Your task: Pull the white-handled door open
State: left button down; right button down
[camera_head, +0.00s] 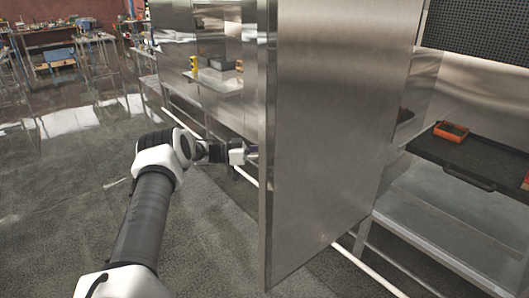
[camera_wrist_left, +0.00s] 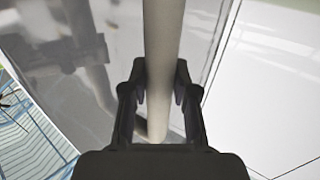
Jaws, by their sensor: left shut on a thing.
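The steel door (camera_head: 330,125) stands swung out from the cabinet in the head view, with its broad face toward the right and its near edge in the middle. Its white handle (camera_wrist_left: 163,40) is a pale upright bar in the left wrist view. My left gripper (camera_head: 251,152) reaches in from the left to the door's far side. In the wrist view, its dark fingers (camera_wrist_left: 162,82) are shut around the handle bar, one on each side. In the head view the door edge hides most of the handle and the fingertips. My right gripper is not in view.
Right of the door is an open bay with a black tray (camera_head: 460,160) and an orange box (camera_head: 451,131). A white rail (camera_head: 377,272) runs low along the cabinet. The floor (camera_head: 60,170) to the left is clear. Cluttered workbenches (camera_head: 60,50) stand far back left.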

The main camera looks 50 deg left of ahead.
pick_arm(q)
jog(key=shift+w+a, duration=0.15)
jog(key=shift+a, duration=0.2)
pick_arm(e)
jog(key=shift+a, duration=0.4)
pick_arm(q)
jog(key=c, duration=0.9)
grip_release()
jog(key=shift+d, duration=0.1)
jog(key=v, duration=1.1)
jog(key=shift+a, duration=0.25)
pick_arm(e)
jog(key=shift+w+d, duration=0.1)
